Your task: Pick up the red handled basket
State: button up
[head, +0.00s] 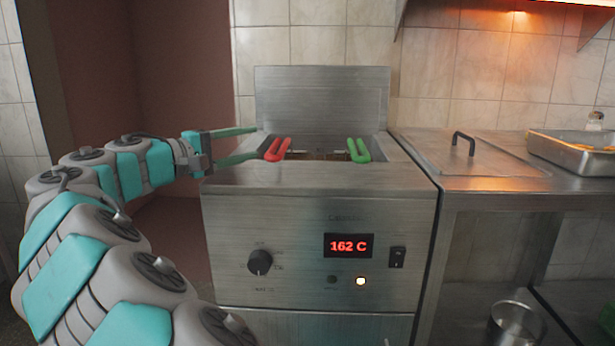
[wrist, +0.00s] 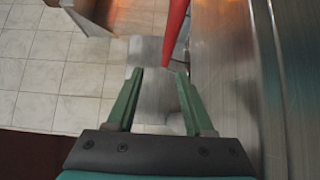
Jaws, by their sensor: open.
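The red handle (head: 277,149) of a basket sticks up over the front rim of the fryer (head: 320,250), at the left of its well. The basket body is mostly hidden by the rim. My gripper (head: 256,142) is open and empty just left of the handle, its green fingers pointing right towards it.
A green handle (head: 359,150) stands at the right of the fryer well. The fryer's upright back panel (head: 322,98) is behind. To the right are a steel counter with a lidded section (head: 482,160) and a tray (head: 577,150). A red display (head: 348,246) reads 162 C.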

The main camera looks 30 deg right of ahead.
aim_at(278, 140)
jog(key=shift+s+d, duration=0.15)
jog(key=shift+d, duration=0.2)
jog(key=x, duration=0.5)
jog(key=f+x, duration=0.1)
jog(key=x, duration=0.1)
jog(key=shift+s+d+p, duration=0.25)
jog(key=shift+p, duration=0.1)
grip_shut()
dwell(0.9)
